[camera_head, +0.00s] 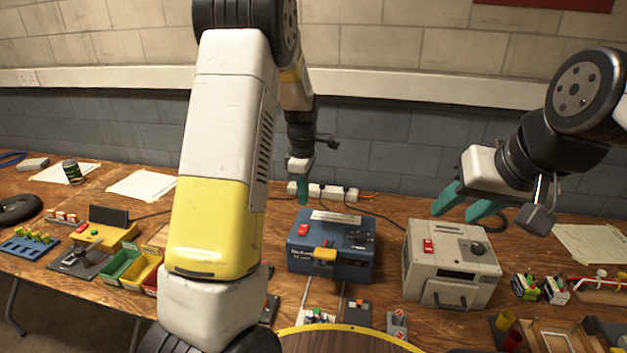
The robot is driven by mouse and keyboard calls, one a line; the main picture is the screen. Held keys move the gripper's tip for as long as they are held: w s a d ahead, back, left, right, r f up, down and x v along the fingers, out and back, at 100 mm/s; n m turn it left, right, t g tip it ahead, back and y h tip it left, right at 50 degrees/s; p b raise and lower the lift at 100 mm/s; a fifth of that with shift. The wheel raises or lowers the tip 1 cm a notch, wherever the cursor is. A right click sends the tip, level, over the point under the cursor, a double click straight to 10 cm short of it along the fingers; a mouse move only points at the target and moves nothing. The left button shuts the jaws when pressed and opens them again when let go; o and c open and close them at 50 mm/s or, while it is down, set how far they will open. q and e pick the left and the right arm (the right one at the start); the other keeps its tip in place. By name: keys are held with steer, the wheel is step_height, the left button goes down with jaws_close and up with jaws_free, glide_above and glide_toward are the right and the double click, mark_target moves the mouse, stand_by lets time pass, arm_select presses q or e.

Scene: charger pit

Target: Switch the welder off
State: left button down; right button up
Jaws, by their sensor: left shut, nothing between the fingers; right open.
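A blue box-shaped machine (310,266) stands on the bench with a red rocker switch (304,230), a yellow part at its front and lettering too small to read. A light grey machine (425,272) stands to its right with a red switch (428,246), a dark knob and a front handle. I cannot tell from the picture which one is the welder, nor the switch positions. My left gripper (303,198) is shut and empty, above the back left of the blue machine, near its red switch. My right gripper (459,212) is open and empty above the back of the grey machine.
A white power strip (333,192) with plugs and cables lies behind the blue machine. A yellow device (104,236) and green and yellow bins (122,265) are at left. Small connectors (540,288) and papers are at right. My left arm hides part of the bench.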

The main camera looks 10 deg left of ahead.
mark_target(304, 227)
arm_select(q)
step_height(304, 227, down, 8)
steer(key=shift+f, duration=0.1)
stand_by(0.4)
steer(key=shift+f, duration=0.1)
steer(key=shift+s, duration=0.15)
steer(key=shift+s, duration=0.65)
steer(key=shift+w+r, duration=0.1)
steer(key=shift+r, duration=0.2)
